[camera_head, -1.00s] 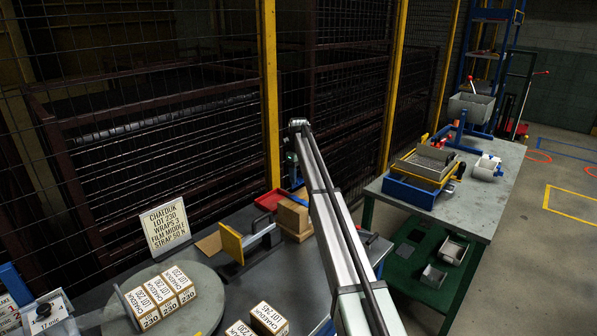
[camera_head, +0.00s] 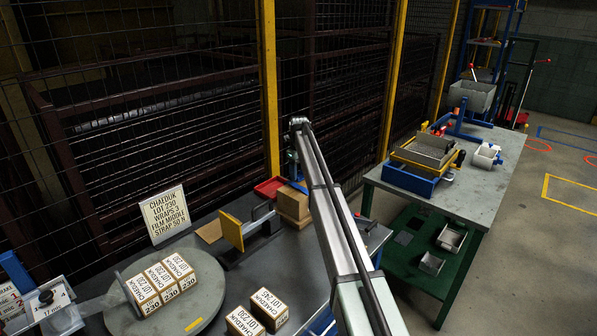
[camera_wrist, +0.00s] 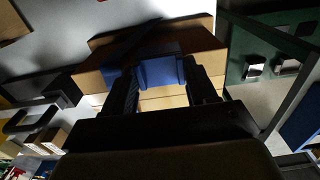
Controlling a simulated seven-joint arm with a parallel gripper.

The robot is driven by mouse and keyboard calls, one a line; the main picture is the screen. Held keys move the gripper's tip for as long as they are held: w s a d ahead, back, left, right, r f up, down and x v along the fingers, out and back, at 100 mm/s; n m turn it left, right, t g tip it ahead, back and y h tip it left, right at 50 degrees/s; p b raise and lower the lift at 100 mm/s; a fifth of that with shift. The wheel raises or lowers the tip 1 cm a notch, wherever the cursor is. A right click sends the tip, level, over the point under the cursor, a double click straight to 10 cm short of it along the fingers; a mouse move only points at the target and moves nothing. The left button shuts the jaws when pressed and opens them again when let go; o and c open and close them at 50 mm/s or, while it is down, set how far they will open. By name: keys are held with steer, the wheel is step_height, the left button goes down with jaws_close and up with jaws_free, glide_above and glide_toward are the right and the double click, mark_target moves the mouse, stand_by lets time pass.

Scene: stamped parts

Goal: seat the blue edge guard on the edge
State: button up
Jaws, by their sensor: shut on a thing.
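The blue edge guard (camera_wrist: 158,73) sits between the two dark fingers of my gripper (camera_wrist: 163,88) in the wrist view. My gripper is shut on it. Brown cartons (camera_wrist: 192,40) lie directly behind and below the guard, and the guard overlaps their near edge in the picture. I cannot tell whether it touches that edge. In the head view the carton stack (camera_head: 292,204) stands on the dark table, with a bit of blue just above it. My arm hides part of the stack and of the gripper there.
A turntable (camera_head: 205,310) with labelled cartons (camera_head: 162,281) is at the lower left. A yellow-faced tool (camera_head: 232,230) stands left of the stack and a red tray (camera_head: 269,187) behind it. A mesh fence is behind the table. A second bench (camera_head: 480,190) stands right.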

steer(key=o, duration=1.1)
steer(key=shift+o, duration=0.2)
steer(key=shift+r, duration=0.15)
